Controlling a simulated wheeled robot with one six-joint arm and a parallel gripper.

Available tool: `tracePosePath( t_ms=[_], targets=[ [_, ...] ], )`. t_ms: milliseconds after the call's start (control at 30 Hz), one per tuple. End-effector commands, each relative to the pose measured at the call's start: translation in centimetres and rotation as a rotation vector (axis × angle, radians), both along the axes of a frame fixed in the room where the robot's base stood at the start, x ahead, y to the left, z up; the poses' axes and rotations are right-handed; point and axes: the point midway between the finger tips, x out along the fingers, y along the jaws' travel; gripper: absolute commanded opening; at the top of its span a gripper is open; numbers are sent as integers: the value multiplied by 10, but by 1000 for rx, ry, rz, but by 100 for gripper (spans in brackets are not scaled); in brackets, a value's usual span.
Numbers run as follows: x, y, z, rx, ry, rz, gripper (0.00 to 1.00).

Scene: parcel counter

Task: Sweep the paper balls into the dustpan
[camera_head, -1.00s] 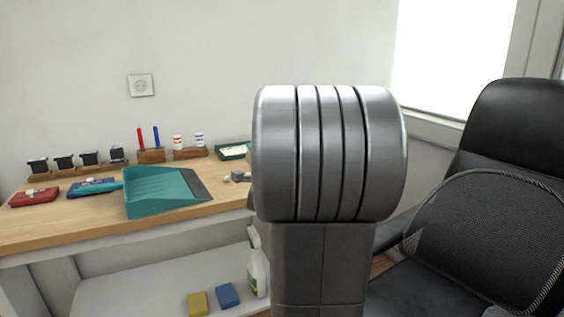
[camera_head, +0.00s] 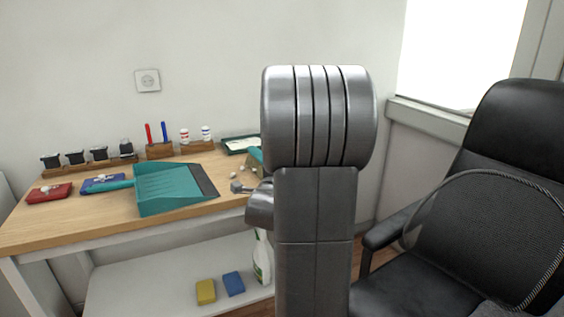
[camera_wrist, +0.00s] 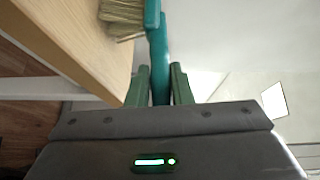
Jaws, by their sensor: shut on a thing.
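The teal dustpan (camera_head: 165,188) lies on the wooden counter with its dark lip facing right. Small white paper balls (camera_head: 233,174) lie to the right of that lip, partly hidden by my arm. The brush (camera_head: 256,157) shows only as a bit of teal and tan beside my arm. In the wrist view my gripper (camera_wrist: 159,78) is shut on the teal handle of the brush (camera_wrist: 154,25), with tan bristles (camera_wrist: 122,14) over the counter's edge. In the head view my arm hides the gripper.
The counter (camera_head: 90,225) carries red and blue stamp pads (camera_head: 48,193), a row of stamps (camera_head: 75,157), a pen block (camera_head: 159,151) and a green tray (camera_head: 238,144). A black chair (camera_head: 510,180) stands right. Sponges (camera_head: 206,291) and a spray bottle (camera_head: 262,262) are on the lower shelf.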

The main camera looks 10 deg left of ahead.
Motion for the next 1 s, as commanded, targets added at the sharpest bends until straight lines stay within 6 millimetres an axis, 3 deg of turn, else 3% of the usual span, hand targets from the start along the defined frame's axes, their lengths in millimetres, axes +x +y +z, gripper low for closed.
tracePosePath(
  t_ms=[300,1000],
  targets=[
    [-8,7,7,-2,-1,3,0],
    [-43,55,3,-2,-3,6,0]
  ],
)
